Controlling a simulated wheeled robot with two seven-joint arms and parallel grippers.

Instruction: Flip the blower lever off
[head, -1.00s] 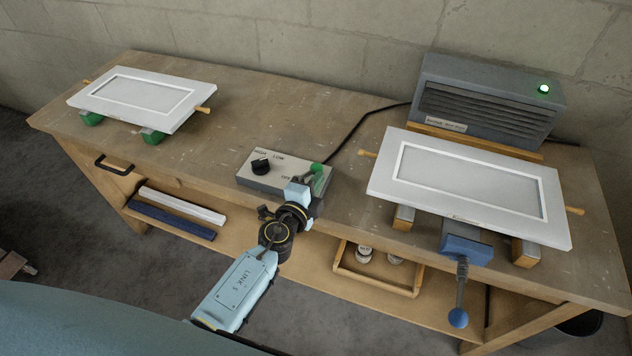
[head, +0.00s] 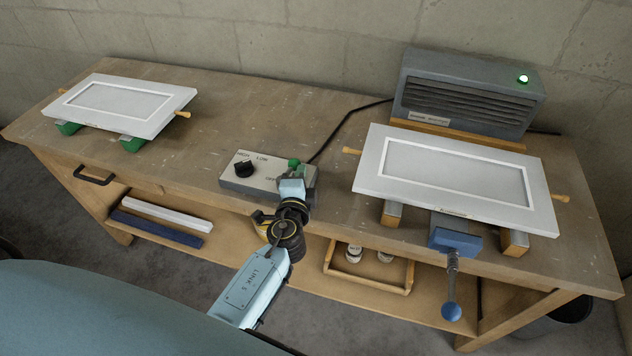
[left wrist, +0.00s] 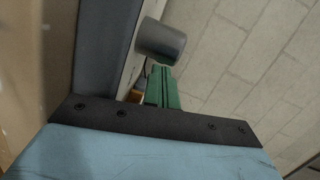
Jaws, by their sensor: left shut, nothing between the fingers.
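The blower control box (head: 231,184) sits at the bench's front edge, with a black knob (head: 244,170) and HIGH, LOW and OFF labels. My left gripper (head: 294,164), with green fingers, is over its right end by the OFF label. The fingers also show shut and empty in the left wrist view (left wrist: 161,88). The blower (head: 466,95) has a lit green lamp (head: 523,79). My right gripper is not in view.
A white framed panel (head: 455,212) rests on supports at right, above a blue clamp handle (head: 452,311). Another white panel (head: 118,127) rests on green supports at left. A black cable (head: 338,128) runs behind the box. A wooden tray (head: 366,280) is on the lower shelf.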

